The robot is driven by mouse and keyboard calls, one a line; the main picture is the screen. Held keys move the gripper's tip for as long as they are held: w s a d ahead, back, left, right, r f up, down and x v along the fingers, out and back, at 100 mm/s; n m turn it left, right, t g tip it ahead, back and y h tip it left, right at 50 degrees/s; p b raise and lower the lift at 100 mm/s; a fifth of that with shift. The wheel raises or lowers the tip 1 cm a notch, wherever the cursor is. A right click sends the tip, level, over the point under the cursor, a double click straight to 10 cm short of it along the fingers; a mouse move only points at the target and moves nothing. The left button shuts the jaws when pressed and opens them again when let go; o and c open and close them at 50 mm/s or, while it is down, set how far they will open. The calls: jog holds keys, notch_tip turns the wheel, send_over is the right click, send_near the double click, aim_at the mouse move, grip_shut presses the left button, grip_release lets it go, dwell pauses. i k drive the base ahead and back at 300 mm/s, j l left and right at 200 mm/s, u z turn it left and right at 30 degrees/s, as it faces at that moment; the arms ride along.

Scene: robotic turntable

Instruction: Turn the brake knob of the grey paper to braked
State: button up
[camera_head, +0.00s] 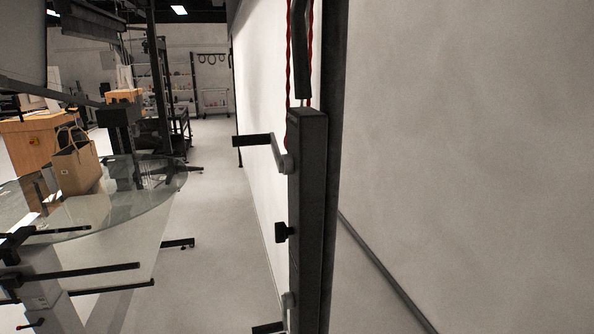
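A dark upright bar (309,220) stands right of centre and runs down out of the picture. A small black knob (284,232) sticks out from its left side at mid height. A grey lever with a black handle (252,140) sits above the knob, and a similar one (267,328) below is cut off by the lower edge. A plain grey sheet-like surface (470,130) fills the right; I cannot tell whether it is the grey paper. The knob's setting cannot be read. My gripper is not in view.
Red cords (290,50) hang above the bar. On the left a round glass table (110,215) carries a brown paper bag (77,168). Black rods (85,272) jut out at lower left. A strip of clear floor (215,240) lies between table and bar.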

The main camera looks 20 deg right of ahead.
aim_at(281, 233)
jog(key=i+j+u, duration=0.15)
jog(key=u, duration=0.2)
jog(key=i+u, duration=0.7)
